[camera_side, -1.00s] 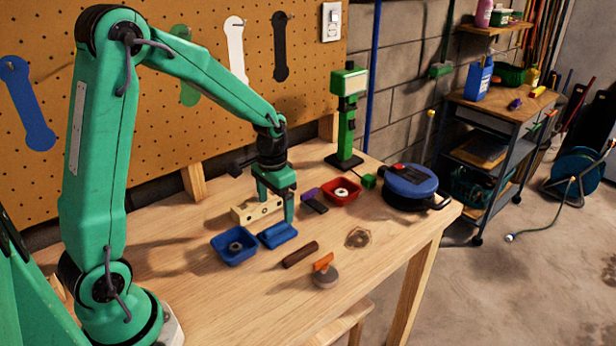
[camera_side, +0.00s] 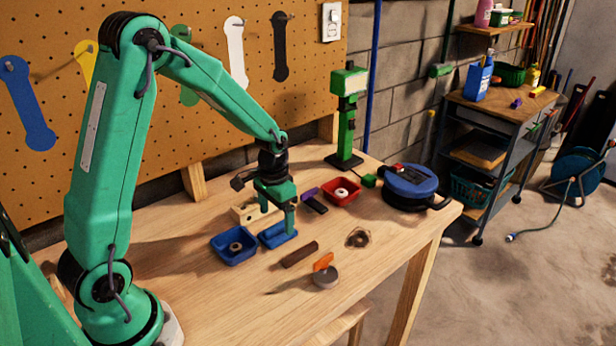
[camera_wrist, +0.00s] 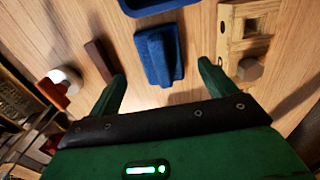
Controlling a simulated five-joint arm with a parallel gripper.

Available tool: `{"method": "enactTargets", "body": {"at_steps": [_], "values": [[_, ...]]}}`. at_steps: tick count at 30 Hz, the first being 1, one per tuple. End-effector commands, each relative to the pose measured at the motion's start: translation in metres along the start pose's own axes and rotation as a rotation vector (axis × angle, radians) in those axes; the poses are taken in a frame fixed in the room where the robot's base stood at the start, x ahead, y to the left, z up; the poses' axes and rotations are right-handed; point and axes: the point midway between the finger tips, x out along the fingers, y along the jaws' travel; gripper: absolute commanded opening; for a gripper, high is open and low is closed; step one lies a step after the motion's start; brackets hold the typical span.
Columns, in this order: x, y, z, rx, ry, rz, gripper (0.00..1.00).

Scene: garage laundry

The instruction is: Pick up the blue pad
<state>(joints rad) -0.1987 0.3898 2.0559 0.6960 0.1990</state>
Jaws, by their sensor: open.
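The blue pad (camera_side: 272,239) lies on the wooden table, just right of a blue tray. In the wrist view the blue pad (camera_wrist: 172,72) shows a raised ridge along its top. My gripper (camera_side: 277,222) is open and low over the pad. In the wrist view its fingertips (camera_wrist: 161,72) are on either side of the pad, with visible gaps. In the side view the near finger hides part of the pad, and I cannot tell whether it touches.
The blue tray (camera_side: 222,253) holding a ring is close by on the left. A wooden block with holes (camera_side: 243,214) stands behind. A brown bar (camera_side: 299,254) and a grey-and-orange piece (camera_side: 326,281) lie in front. A red tray (camera_side: 331,194) is behind right. The front left table is clear.

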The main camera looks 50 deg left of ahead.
Motion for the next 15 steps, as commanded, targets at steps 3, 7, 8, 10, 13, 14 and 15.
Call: {"method": "enactTargets", "body": {"at_steps": [3, 7, 8, 10, 13, 14, 15], "values": [[0.013, -0.001, 0.000, 0.000, -0.004, 0.001, 0.84], [0.027, -0.002, -0.001, 0.000, -0.004, 0.001, 0.84], [0.030, -0.002, -0.001, 0.000, -0.003, 0.001, 0.84], [0.036, -0.002, -0.001, 0.000, -0.004, 0.001, 0.84], [0.042, -0.002, -0.001, 0.000, -0.001, 0.000, 0.84], [0.043, -0.002, -0.001, 0.000, -0.001, 0.000, 0.84], [0.044, -0.002, -0.001, 0.000, -0.001, 0.000, 0.84]]}}
